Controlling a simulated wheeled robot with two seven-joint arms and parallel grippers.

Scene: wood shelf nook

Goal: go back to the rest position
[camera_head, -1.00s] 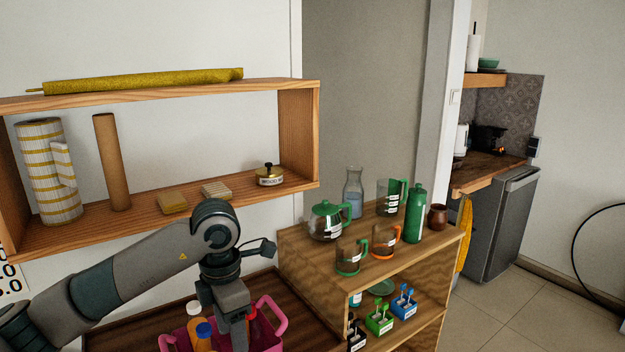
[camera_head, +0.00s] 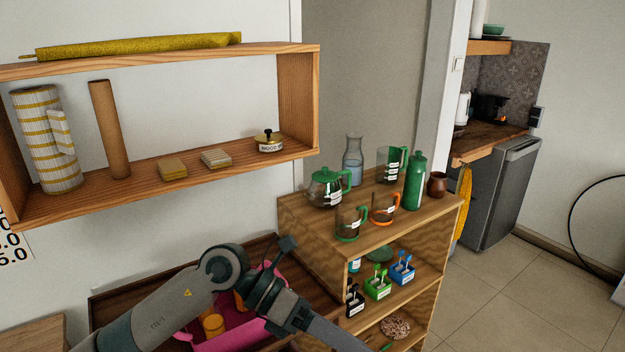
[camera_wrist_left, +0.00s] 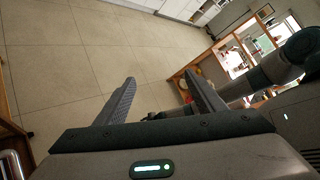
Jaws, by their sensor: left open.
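My left arm comes in from the lower left in the camera_head view, crosses in front of the pink basket and runs down to the lower right. Its fingers are not visible there. In the left wrist view, my left gripper (camera_wrist_left: 160,78) is open, with its two fingers apart and nothing between them. Beyond the fingers lies the tiled floor. My right gripper is in neither view.
The pink basket (camera_head: 228,339) holds orange items and stands in a dark wooden tray (camera_head: 120,303), partly hidden by my arm. A wooden shelf unit (camera_head: 385,238) with cups and jugs stands close right. A wall shelf (camera_head: 298,100) hangs above. Open floor (camera_head: 530,310) lies right.

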